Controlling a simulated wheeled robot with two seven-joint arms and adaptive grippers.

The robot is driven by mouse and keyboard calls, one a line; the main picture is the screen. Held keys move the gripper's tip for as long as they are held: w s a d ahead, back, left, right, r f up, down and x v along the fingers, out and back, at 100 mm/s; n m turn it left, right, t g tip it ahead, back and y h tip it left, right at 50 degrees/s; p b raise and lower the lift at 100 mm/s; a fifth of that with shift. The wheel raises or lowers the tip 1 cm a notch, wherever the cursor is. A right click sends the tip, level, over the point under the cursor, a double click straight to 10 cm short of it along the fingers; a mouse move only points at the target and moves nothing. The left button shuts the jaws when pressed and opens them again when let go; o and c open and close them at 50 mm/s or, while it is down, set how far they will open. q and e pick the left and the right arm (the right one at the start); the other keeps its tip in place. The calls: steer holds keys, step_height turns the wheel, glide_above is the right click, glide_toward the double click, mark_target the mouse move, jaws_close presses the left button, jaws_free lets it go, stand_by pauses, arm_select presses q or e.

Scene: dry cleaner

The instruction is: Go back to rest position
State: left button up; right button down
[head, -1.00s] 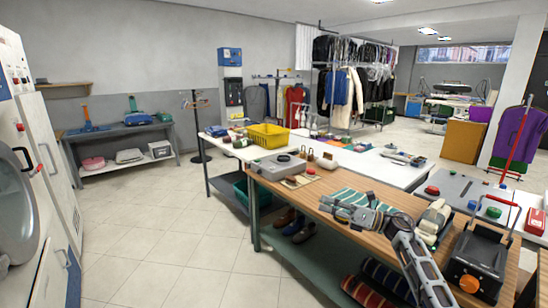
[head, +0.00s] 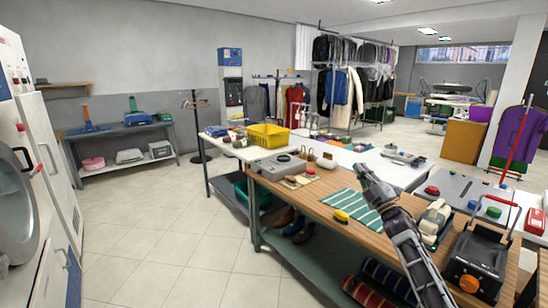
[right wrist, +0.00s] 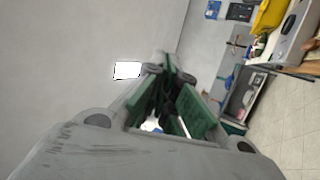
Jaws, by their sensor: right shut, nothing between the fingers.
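My right arm comes up from the bottom right of the head view, over the wooden table (head: 318,208). Its right gripper (head: 362,170) points up and to the left, above the table and clear of its items. It is shut and empty. In the right wrist view the gripper fingers (right wrist: 168,66) come together, with grey wall and ceiling behind them. My left gripper and arm are not in view.
A teal striped cloth (head: 358,209) and a small yellow item (head: 341,216) lie on the table beside my right arm. A black-and-orange device (head: 478,262) stands right of the arm. A yellow basket (head: 268,135) is farther back. The floor at left (head: 150,240) is clear.

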steer(key=w+d+f+m+g+h, duration=0.4)
steer(key=d+f+m+h, duration=0.5)
steer(key=m, duration=0.8)
steer(key=s+a+f+g, duration=0.15)
steer(key=s+f, duration=0.35)
steer(key=f, duration=1.1)
steer(key=s+f+g, duration=0.3)
steer(key=s+f, duration=0.3)
steer(key=f, duration=0.9)
steer(key=s+a+f+g, duration=0.1)
steer(key=s+f+g, duration=0.3)
steer(key=f, duration=1.2)
steer(key=s+a+f+g, duration=0.2)
steer(key=s+f+g, duration=0.2)
steer(key=s+f, duration=2)
steer(key=s+a+f+g, duration=0.1)
steer(key=s+f, duration=0.2)
steer(key=s, duration=0.9)
steer(key=s+a+f+g, duration=0.1)
steer(key=s+f+g, duration=0.1)
steer(key=s, duration=0.9)
steer(key=s+a+f+g, duration=0.1)
steer(key=s+f, duration=0.3)
steer(key=s, duration=0.8)
steer(key=shift+s+g, duration=0.3)
steer(key=shift+g, duration=0.05)
